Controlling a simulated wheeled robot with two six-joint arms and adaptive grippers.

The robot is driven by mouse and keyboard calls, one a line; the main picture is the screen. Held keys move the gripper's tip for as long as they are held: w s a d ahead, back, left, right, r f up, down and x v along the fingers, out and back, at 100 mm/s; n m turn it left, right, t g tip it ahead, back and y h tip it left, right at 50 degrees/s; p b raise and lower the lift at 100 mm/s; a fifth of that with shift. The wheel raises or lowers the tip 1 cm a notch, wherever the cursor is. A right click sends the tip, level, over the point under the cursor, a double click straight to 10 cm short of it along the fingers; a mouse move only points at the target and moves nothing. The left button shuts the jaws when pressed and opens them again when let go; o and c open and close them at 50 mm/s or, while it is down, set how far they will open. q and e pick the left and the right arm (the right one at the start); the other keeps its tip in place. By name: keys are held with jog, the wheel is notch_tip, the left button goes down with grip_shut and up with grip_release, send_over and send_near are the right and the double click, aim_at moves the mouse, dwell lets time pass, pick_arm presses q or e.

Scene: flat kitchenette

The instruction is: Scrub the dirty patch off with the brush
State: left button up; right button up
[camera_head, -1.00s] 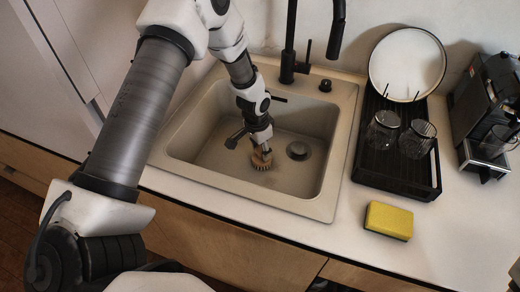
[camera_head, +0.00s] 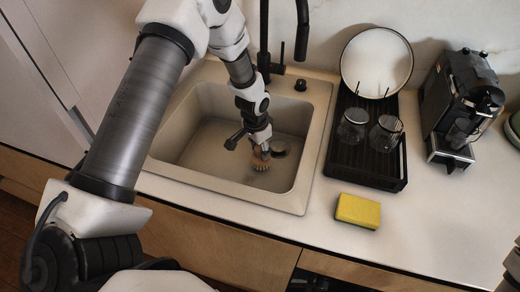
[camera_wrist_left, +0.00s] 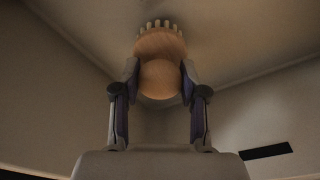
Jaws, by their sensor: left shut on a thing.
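My left gripper (camera_head: 262,146) reaches down into the beige sink (camera_head: 318,125) and is shut on the wooden brush (camera_head: 260,164). The brush's pale bristles point down at the sink floor, close to the left of the round drain (camera_head: 280,148); I cannot tell whether they touch. In the left wrist view the two fingers grip the brush's round wooden knob (camera_wrist_left: 160,80), with the bristles beyond it. I cannot make out a distinct dirty patch; the arm and brush hide part of the sink floor. My right gripper is not clearly in view.
A black faucet (camera_head: 302,30) stands behind the sink. To the right are a black drying rack (camera_head: 365,170) with two glasses and a white plate (camera_head: 377,62), a yellow sponge (camera_head: 358,211), and a coffee machine (camera_head: 462,95). The counter right of the sponge is clear.

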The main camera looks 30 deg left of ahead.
pick_arm(q)
jog(key=shift+a+r+p, duration=0.1)
jog(key=shift+r+p, duration=0.2)
jog(key=shift+r, duration=0.4)
jog(key=shift+d+r+p, duration=0.2)
jog(key=shift+r+p, duration=0.7)
jog(key=shift+r, duration=0.2)
jog(key=shift+a+r+p, duration=0.15)
jog(key=shift+r+p, duration=0.35)
jog(key=shift+r, duration=0.2)
jog(key=shift+r, duration=0.1)
